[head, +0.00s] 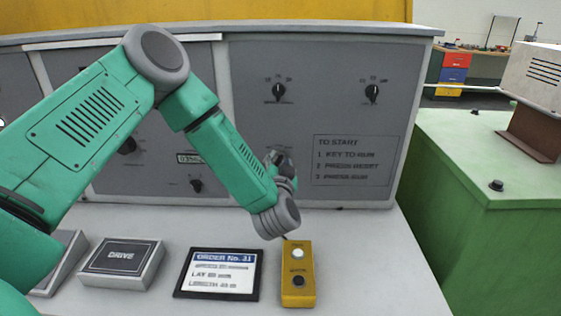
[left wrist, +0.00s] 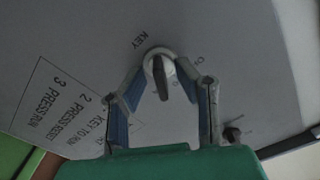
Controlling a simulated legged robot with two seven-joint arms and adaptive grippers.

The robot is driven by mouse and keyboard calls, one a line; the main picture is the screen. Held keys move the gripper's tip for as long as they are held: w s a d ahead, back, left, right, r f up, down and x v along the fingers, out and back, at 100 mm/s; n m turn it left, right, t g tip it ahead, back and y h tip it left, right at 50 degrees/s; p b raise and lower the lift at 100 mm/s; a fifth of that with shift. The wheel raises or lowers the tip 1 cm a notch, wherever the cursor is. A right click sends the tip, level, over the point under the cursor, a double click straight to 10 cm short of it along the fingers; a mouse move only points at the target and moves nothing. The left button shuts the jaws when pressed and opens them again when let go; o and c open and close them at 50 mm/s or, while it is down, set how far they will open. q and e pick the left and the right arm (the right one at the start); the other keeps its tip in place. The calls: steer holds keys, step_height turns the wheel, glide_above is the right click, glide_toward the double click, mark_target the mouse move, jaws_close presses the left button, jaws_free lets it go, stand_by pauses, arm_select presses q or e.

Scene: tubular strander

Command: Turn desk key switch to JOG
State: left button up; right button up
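The key switch (left wrist: 158,61) shows in the left wrist view as a pale round collar on the grey desk panel, with a dark grey key (left wrist: 161,84) standing out of it. The word KEY is printed beside it; the position marks are too blurred to read. My left gripper (left wrist: 172,77) is open, with one blue-padded finger on each side of the key. I cannot tell whether either finger touches it. In the head view my left gripper (head: 281,163) is at the upright panel, left of the TO START notice (head: 352,160), and hides the switch. My right gripper is not in view.
A yellow button box (head: 298,275) stands on the desk below my left wrist. An order display (head: 218,273) and a DRIVE box (head: 121,263) lie to its left. Other knobs (head: 372,92) are higher on the panel. A green cabinet (head: 470,200) stands at the right.

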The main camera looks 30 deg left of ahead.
arm_select(q)
steer(key=shift+a, duration=0.1)
jaws_close()
steer(key=shift+n, duration=0.4)
steer(key=shift+s+n+b, duration=0.1)
steer(key=shift+n+b, duration=0.45)
steer(key=shift+n, duration=1.95)
jaws_free()
steer(key=shift+a, duration=0.1)
